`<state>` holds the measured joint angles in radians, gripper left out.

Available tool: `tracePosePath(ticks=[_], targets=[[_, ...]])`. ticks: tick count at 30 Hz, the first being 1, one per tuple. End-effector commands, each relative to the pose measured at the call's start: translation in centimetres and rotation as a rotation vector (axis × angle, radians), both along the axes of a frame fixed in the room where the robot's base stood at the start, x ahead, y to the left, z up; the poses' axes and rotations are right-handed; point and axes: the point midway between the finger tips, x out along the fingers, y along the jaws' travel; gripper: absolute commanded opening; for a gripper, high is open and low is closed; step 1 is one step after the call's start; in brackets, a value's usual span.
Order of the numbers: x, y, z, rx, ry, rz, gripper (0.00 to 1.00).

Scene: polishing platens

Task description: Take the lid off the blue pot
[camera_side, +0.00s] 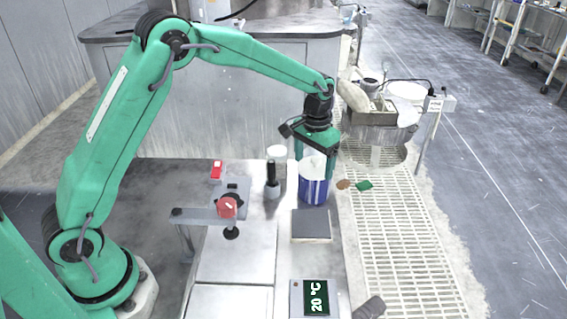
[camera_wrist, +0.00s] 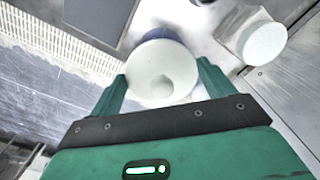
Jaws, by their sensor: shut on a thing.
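The blue pot (camera_side: 313,190) is a blue cylinder with pale vertical stripes, standing upright near the right edge of the bench. Its white round lid (camera_wrist: 151,65) with a knob in the middle fills the space between my fingers in the wrist view; in the side view the lid (camera_side: 314,163) is at the pot's top. My gripper (camera_side: 315,172) points down over the pot, one finger on each side. In the wrist view my gripper (camera_wrist: 163,80) is shut on the lid. Whether the lid touches the pot's rim I cannot tell.
A dark square plate (camera_side: 310,225) lies in front. Floor grating (camera_side: 395,230) lies beyond the right edge.

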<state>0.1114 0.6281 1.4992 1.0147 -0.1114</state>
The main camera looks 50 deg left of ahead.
Motion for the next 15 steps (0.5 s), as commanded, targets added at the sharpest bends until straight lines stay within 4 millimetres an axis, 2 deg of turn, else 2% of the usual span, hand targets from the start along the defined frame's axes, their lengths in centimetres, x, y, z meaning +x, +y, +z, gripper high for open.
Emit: tracePosePath(ticks=[8, 15], targets=[[0.0, 0.0, 0.4, 0.0, -0.002, 0.0, 0.6], [0.1, 0.0, 2.6, 0.0, -0.004, 0.0, 0.6]])
